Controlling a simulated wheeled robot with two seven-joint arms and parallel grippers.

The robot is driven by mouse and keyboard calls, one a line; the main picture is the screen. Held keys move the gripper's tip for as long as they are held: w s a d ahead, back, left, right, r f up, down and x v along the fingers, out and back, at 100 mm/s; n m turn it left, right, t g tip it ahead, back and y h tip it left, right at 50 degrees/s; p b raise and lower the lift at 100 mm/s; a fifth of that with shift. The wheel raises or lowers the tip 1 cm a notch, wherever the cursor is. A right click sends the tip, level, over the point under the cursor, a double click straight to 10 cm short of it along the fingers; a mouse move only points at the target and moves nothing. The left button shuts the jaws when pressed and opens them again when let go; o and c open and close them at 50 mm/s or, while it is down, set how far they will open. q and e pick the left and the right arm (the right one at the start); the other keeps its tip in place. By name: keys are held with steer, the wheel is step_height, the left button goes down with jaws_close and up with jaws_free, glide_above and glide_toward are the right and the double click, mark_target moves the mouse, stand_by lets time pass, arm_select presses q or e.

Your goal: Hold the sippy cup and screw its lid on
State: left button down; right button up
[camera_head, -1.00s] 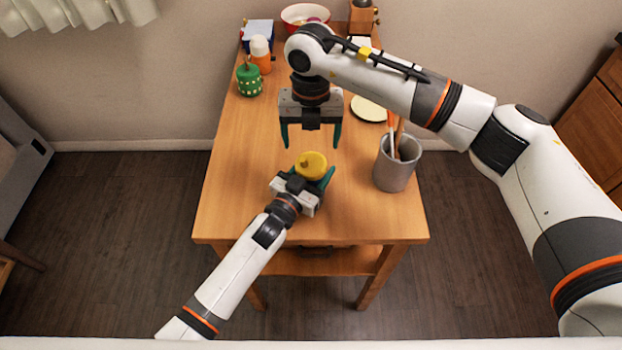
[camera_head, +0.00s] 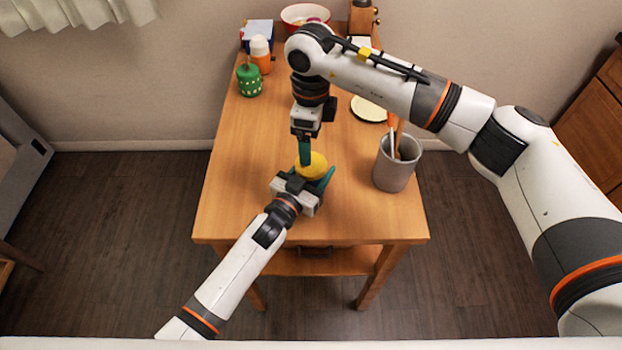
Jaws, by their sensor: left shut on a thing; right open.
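A yellow round lid-like top (camera_head: 314,164), which I take to be the sippy cup with its lid, sits near the front middle of the table. The cup body below it is hidden. My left gripper (camera_head: 310,183) is shut around it, coming from the front left with its teal fingers on either side. My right gripper (camera_head: 304,162) points down from behind and is seen edge-on. It is open, with its fingertips over the left part of the yellow top. I cannot tell whether they touch it.
A grey utensil holder (camera_head: 394,176) with brushes stands close on the right. A green cup (camera_head: 249,80), an orange bottle (camera_head: 261,56), a red bowl (camera_head: 305,14) and a cream plate (camera_head: 367,109) stand farther back. The wooden table (camera_head: 234,175) is clear at the left.

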mark_target(311, 181)
steer(key=n, duration=0.4)
steer(key=shift+n, duration=0.4)
steer(key=n, duration=0.6)
steer(key=shift+n, duration=0.4)
steer(key=n, duration=0.9)
steer(key=shift+f, duration=0.1)
steer(key=shift+f, duration=3.95)
steer(key=shift+c, duration=0.2)
